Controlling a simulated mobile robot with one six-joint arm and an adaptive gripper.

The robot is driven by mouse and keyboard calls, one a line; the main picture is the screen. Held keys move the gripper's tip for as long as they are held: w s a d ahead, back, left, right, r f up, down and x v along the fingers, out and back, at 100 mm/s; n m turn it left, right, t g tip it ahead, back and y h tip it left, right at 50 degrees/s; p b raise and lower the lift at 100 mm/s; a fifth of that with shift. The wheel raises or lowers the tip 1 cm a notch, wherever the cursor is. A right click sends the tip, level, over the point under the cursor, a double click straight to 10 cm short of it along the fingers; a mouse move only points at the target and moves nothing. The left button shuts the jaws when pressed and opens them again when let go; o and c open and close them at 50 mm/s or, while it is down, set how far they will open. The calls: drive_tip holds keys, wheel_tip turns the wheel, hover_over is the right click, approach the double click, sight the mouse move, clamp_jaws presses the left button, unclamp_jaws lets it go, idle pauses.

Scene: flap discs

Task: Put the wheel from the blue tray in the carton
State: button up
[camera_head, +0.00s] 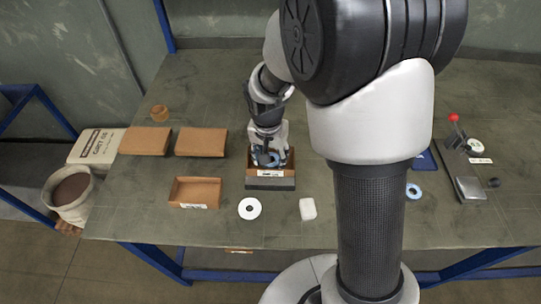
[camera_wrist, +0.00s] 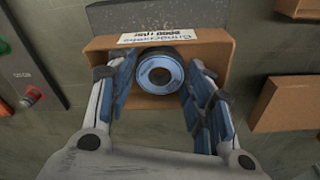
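A blue flap wheel (camera_wrist: 160,73) with a grey hub lies inside the open brown carton (camera_wrist: 222,62) in the wrist view. The carton (camera_head: 291,163) stands mid-table in the head view, with a white label on its front. My gripper (camera_wrist: 160,68) reaches down into it, with a finger on each side of the wheel. Narrow gaps seem to show between the fingers and the wheel, so the gripper looks open. In the head view my gripper (camera_head: 267,158) hides most of the carton's inside. The blue tray (camera_head: 425,160) shows at right, partly hidden behind my arm.
Another blue ring-shaped wheel (camera_head: 413,191) lies in front of the blue tray. An open brown box (camera_head: 195,192), a white disc (camera_head: 249,208) and a white block (camera_head: 308,209) lie near the front. Closed boxes (camera_head: 202,142) stand left of the carton. A red-knobbed device (camera_head: 455,130) is at right.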

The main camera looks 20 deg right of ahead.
drive_tip(key=o, duration=0.4)
drive_tip(key=shift+o, duration=0.2)
wheel_tip(320, 180, up, 7)
drive_tip(key=p, duration=0.5)
